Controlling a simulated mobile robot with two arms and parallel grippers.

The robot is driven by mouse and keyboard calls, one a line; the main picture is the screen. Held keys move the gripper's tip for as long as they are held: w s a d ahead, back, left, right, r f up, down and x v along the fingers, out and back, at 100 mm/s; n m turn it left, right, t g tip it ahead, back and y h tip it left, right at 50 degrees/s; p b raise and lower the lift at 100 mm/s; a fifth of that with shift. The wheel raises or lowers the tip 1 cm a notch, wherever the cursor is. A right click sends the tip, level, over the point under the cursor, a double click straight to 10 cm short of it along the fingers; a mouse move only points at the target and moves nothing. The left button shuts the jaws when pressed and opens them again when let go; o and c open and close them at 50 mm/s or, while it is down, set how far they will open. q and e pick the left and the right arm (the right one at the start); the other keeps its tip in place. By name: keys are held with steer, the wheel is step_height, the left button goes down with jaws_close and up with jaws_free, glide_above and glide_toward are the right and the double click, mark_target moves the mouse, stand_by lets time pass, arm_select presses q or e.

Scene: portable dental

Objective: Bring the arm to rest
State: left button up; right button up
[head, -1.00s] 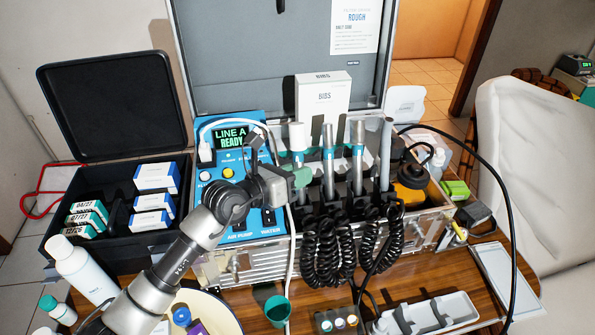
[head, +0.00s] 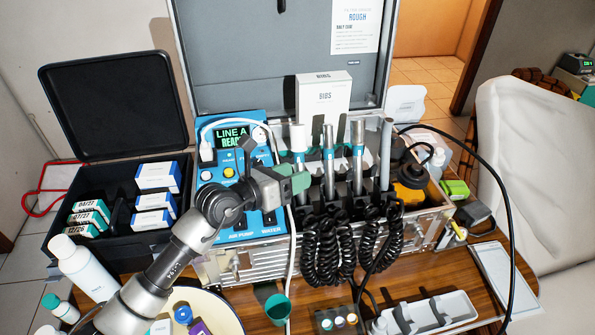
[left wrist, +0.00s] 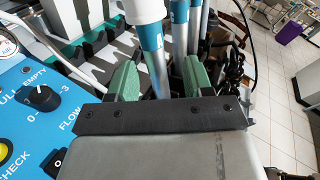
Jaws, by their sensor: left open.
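My left arm comes in from the lower left in the head view. Its left gripper (head: 300,180) is at the right edge of the blue control panel (head: 228,172), by the row of handpieces. In the left wrist view the two green fingertips (left wrist: 158,80) are apart, so the gripper is open. A white-topped handpiece with a teal band (left wrist: 151,40) shows beyond the gap between them; I cannot tell whether anything touches it. The same handpiece stands upright in the head view (head: 297,138). My right gripper is not in view.
Other handpieces (head: 358,145) stand right of the gripper, with coiled black cords (head: 325,250) below. A black case with small boxes (head: 115,110) is at the left. A white bottle (head: 82,268), a green cup (head: 278,308) and a grey tray (head: 440,312) are in front.

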arm_select(q)
steer(key=shift+p+v, duration=0.55)
steer(key=shift+v, duration=1.25)
steer(key=shift+p+v, duration=0.3)
steer(key=shift+v, duration=1.15)
